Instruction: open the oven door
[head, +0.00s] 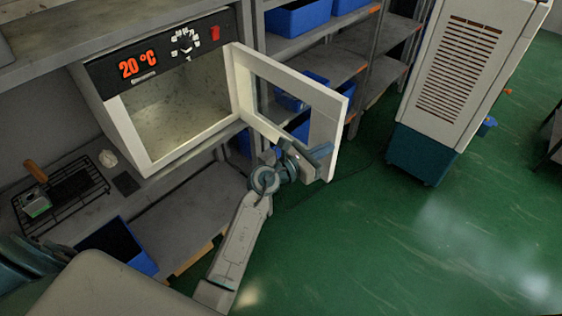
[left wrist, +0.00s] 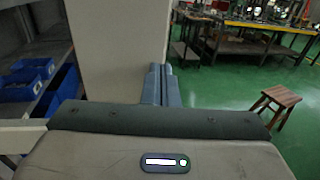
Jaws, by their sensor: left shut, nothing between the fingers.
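The oven (head: 165,110) is a pale box with a dark control panel reading 20 °C. Its front faces me and the chamber looks empty. Its white-framed door (head: 338,140) stands wide open, hinged on the oven's right side and swung out to the right. My left gripper (head: 318,155) is at the door's lower outer part, overlapping the frame in the head view; whether it touches is unclear. Its fingers are together and empty in the left wrist view (left wrist: 160,85). A pale panel (left wrist: 115,50) stands close behind them there. My right gripper is not in view.
A shelf rack with blue bins (head: 297,17) stands behind the door. A white cabinet with a teal base (head: 425,155) is at the right. A wire rack (head: 70,203) lies on the bench left of the oven. Green floor is clear at lower right. A wooden stool (left wrist: 278,100) stands farther off.

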